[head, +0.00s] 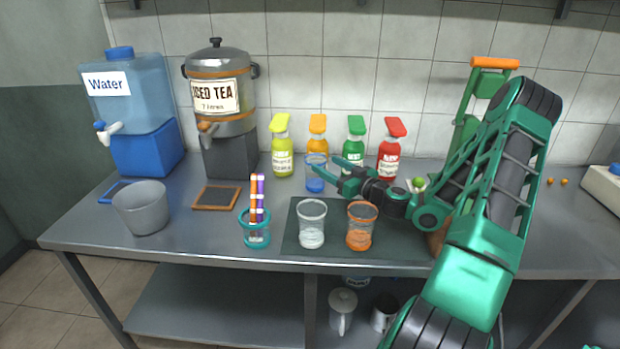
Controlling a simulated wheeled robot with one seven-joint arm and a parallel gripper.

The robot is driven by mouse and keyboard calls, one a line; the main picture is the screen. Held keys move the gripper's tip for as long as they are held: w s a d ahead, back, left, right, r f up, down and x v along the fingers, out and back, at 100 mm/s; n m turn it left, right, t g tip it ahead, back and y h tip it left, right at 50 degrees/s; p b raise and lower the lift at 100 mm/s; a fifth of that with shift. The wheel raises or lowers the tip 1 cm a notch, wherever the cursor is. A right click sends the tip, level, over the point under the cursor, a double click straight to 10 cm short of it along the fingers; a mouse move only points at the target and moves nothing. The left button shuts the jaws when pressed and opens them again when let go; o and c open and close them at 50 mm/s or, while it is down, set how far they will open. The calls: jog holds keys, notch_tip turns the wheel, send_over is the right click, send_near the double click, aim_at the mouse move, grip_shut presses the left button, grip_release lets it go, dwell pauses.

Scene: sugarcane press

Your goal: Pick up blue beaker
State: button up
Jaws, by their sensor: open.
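The blue beaker (315,183) is a clear cup with blue in its lower part. It stands upright on the metal table toward the back, in front of the orange bottle. My gripper (328,173) reaches in from the right, low over the table. Its green fingers are open and lie at the beaker, one on the near side and one toward the far side. I cannot tell whether they touch it. A white beaker (311,226) and an orange beaker (361,228) stand nearer, on a dark mat (291,236).
Yellow (282,158), orange (317,140), green (354,150) and red (390,157) bottles stand along the back. A teal straw holder (257,230) and grey bucket (143,209) stand left. A water dispenser (150,140) and iced tea urn (224,130) stand back left.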

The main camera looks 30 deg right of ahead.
aim_at(316, 158)
jog(key=w, duration=0.2)
jog(key=w+a, duration=0.1)
jog(key=w, duration=0.3)
jog(key=shift+w+a, duration=0.2)
jog(key=shift+a, duration=0.05)
jog(key=c, duration=1.2)
jog(key=shift+o, duration=0.2)
jog(key=shift+r, duration=0.15)
